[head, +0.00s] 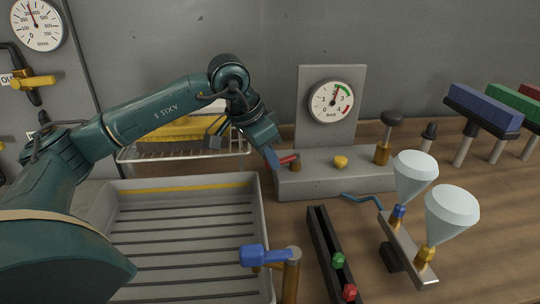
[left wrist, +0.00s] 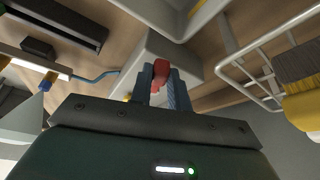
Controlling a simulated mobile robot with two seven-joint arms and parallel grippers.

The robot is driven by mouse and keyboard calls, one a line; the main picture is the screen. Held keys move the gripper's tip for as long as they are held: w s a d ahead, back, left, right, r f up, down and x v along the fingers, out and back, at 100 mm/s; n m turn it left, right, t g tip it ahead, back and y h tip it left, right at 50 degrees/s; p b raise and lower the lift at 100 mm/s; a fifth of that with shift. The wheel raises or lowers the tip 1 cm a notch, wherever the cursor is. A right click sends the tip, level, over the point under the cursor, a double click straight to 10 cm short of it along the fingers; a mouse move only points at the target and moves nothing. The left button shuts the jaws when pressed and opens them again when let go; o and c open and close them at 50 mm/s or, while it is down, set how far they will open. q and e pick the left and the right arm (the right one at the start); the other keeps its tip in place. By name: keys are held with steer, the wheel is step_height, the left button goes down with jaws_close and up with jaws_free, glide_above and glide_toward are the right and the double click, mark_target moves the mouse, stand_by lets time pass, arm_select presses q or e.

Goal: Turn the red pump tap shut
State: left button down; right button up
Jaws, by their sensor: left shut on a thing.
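The red pump tap (head: 288,159) is on the left end of the grey pump block (head: 345,184), beside a brass stem. Its handle lies roughly level in the head view. My left gripper (head: 275,158) comes down from the upper left and is shut on the red handle. In the left wrist view the red tap (left wrist: 160,72) sits between the two blue-grey fingers, which hide part of it. The pump gauge (head: 331,101) stands on the panel behind, with its needle near the upper middle. My right gripper is not in view.
A grey slatted tray (head: 262,200) stands left of the block, with a wire rack (head: 185,153) behind it. A yellow knob (head: 340,161) and a black-topped brass plunger (head: 391,121) are on the block.

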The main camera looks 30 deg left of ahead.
arm_select(q)
steer(key=c, duration=1.3)
jaws_free()
steer(key=shift+r, duration=0.1)
steer(key=v, duration=1.3)
steer(key=shift+p, duration=0.35)
